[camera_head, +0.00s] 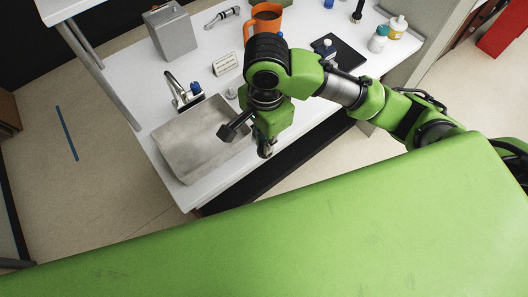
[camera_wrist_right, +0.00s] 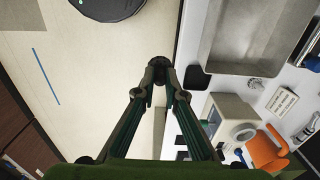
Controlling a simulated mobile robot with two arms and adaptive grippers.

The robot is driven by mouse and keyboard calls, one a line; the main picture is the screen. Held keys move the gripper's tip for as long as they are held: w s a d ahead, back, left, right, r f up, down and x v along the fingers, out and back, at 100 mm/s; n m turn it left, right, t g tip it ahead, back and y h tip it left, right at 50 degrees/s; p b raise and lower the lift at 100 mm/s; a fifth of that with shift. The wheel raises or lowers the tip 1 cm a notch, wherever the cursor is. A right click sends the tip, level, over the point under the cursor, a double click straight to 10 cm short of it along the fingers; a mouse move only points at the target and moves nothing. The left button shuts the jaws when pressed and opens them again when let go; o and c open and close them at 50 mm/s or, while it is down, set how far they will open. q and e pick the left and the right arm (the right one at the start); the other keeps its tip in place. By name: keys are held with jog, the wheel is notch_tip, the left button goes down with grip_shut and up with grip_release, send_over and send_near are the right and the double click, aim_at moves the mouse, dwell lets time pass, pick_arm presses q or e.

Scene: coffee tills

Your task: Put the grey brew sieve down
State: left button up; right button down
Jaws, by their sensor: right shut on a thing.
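My right gripper (camera_head: 266,147) points down over the near edge of the white counter, just right of the grey tray. In the right wrist view its two fingers (camera_wrist_right: 158,76) come together on a small, dark, rounded thing (camera_wrist_right: 158,64), which looks to be the grey brew sieve. Most of the sieve is hidden by the fingertips, so its shape is unclear. It is held in the air, apart from the counter and with floor behind it in the wrist view. My left gripper is in neither view.
The grey tray (camera_head: 180,150) fills the counter's near left end. A card sign (camera_head: 226,63), a grey canister (camera_head: 171,34), an orange jug (camera_head: 283,17), a dark mat (camera_head: 347,57) and bottles (camera_head: 397,26) stand farther back. A pale machine (camera_wrist_right: 228,114) shows in the wrist view.

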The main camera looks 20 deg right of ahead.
jog(key=shift+w+d+f+b, duration=0.25)
jog(key=shift+w+f+b, duration=0.1)
jog(key=shift+w+f, duration=0.35)
jog(key=w+d+f, duration=0.1)
jog(key=w+f, duration=0.1)
jog(key=w, duration=0.1)
jog(key=w+d+f+p, duration=0.1)
jog(key=w+f, duration=0.2)
jog(key=w, duration=0.1)
jog(key=w+d+f, duration=0.1)
jog(key=w+f, duration=0.2)
jog(key=w, duration=0.1)
jog(key=shift+w+p, duration=0.15)
jog(key=shift+p, duration=0.2)
jog(key=shift+w+d+f, duration=0.15)
jog(key=shift+w+f, duration=0.2)
jog(key=shift+f, duration=0.05)
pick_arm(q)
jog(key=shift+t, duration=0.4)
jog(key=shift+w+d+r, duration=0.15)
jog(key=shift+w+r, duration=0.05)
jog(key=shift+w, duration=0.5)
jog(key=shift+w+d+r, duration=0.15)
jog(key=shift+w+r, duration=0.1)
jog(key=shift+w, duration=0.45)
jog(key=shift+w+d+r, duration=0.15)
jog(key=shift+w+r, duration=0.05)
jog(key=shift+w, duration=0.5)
pick_arm(e)
jog(key=shift+f, duration=1.55)
